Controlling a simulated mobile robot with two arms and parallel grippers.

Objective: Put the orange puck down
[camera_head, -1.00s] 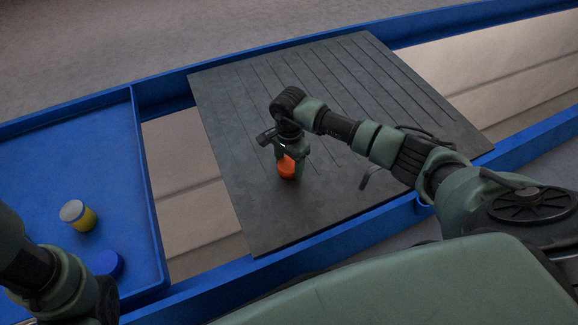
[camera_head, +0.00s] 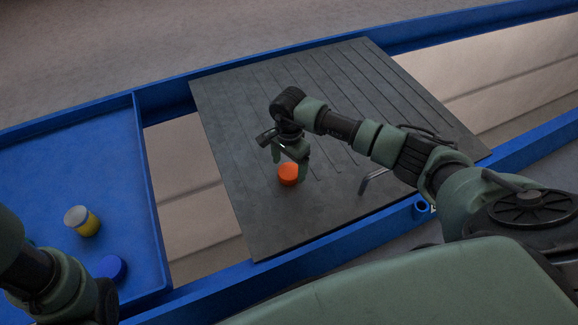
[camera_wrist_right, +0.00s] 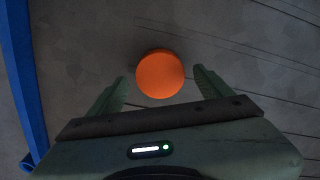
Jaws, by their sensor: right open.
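The orange puck (camera_head: 289,175) rests on the dark grey grooved board, left of the board's middle. In the right wrist view the puck (camera_wrist_right: 160,74) shows as a full round disc just beyond the fingertips. My right gripper (camera_head: 290,164) is open and empty above the puck. Its fingers (camera_wrist_right: 161,82) stand apart on either side, with clear gaps to the puck. My left arm shows at the lower left of the head view, but its gripper jaws cannot be made out.
The grooved board (camera_head: 330,205) lies across blue rails. A blue tray (camera_head: 60,165) on the left holds a yellow jar with a grey lid (camera_head: 82,221) and a blue puck (camera_head: 111,268). A bent metal handle (camera_head: 375,179) stands on the board, right of the orange puck. The board's far part is clear.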

